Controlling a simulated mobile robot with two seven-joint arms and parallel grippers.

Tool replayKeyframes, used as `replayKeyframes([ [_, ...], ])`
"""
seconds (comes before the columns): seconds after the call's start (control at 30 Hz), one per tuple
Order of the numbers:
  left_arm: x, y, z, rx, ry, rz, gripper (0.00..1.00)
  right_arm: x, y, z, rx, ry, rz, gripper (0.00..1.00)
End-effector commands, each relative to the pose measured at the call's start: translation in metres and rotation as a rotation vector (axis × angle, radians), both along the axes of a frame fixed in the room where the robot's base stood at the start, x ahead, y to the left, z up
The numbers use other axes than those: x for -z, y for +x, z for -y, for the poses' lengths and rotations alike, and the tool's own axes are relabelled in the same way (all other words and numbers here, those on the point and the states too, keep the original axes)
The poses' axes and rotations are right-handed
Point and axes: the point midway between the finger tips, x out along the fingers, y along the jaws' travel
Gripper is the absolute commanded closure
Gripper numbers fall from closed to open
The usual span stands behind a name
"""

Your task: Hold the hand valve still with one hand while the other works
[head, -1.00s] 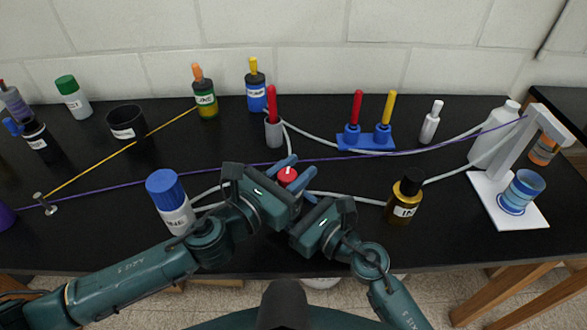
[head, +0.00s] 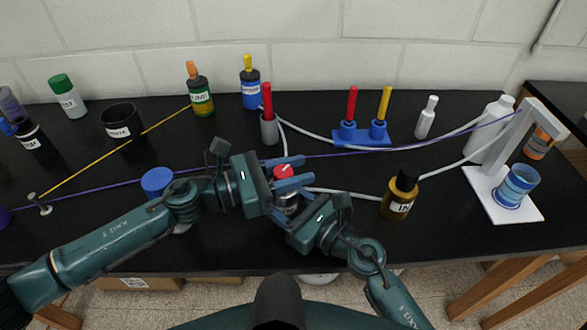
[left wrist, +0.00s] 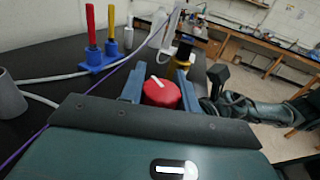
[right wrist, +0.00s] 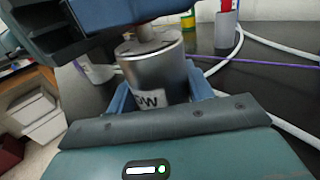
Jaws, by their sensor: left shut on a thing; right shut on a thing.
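The hand valve has a red knob (head: 283,171) with a white mark on top and a silver body (right wrist: 152,70) with a partly hidden label. My left gripper (head: 287,174) is shut on the red knob, its blue fingers on either side; the knob (left wrist: 160,92) shows between them in the left wrist view. My right gripper (right wrist: 162,88) is shut on the silver body below the knob, its fingers on both sides. The left gripper sits just above the right one. The valve looks upright; its base is hidden in the head view.
A dark amber bottle (head: 400,196) stands right of my right gripper. Pale hoses (head: 345,192) and a purple cord (head: 330,155) cross the black table. A blue stand (head: 362,136) is further back.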

Motion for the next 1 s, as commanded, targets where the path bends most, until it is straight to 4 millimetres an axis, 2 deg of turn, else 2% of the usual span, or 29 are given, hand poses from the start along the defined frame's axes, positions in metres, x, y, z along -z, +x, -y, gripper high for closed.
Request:
replayKeyframes([
  [0.3,0.000,0.000,0.000,0.000,-0.001,0.000,0.91,0.000,-0.001,-0.001,-0.002,-0.001,0.001,0.74],
  [0.33,0.000,0.000,0.000,0.000,-0.001,0.000,0.68,0.000,-0.001,-0.001,-0.002,-0.001,0.001,0.74],
  [0.6,0.000,0.000,0.000,0.000,0.000,0.000,0.46,0.000,0.000,0.000,-0.001,-0.001,0.001,0.74],
  [0.87,-0.002,0.000,0.000,0.001,0.000,0.001,0.46,0.000,0.000,0.000,0.000,-0.001,0.001,0.74],
  [1.0,-0.016,0.001,0.000,0.001,0.002,0.005,0.46,0.000,0.000,0.000,0.000,-0.001,0.001,0.74],
])
